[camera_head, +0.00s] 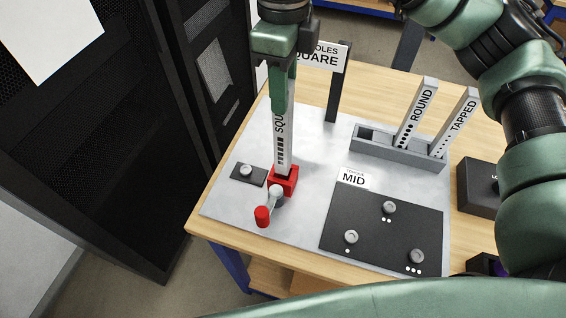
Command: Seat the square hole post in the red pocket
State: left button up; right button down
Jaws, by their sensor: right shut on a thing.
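The square hole post (284,150) is a tall pale bar with dark square holes and lettering that begins "SQU". It stands nearly upright on the left of the grey mat. My right gripper (280,102) comes down from above and is shut on its upper part, hiding some of the lettering. The post's lower end meets the red pocket (285,181), a small red block; I cannot tell how deep it sits inside. A grey lever with a red knob (262,216) is at the pocket's front. My left gripper is not in view.
A grey rack (400,156) holds the ROUND post (415,115) and TAPPED post (455,122). A dark plate (375,235) with several round knobs lies front right. A SQUARE sign (320,57) stands behind. A dark cabinet (150,120) is left of the table.

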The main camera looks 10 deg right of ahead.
aim_at(283, 118)
jog(key=shift+b, duration=0.8)
dwell(1.6)
jog(key=shift+f+b, duration=2.85)
jog(key=shift+f, duration=0.25)
jog(key=c, duration=1.1)
grip_release()
jog(key=shift+r, duration=0.1)
jog(key=shift+o, duration=0.2)
jog(key=shift+r, duration=3.9)
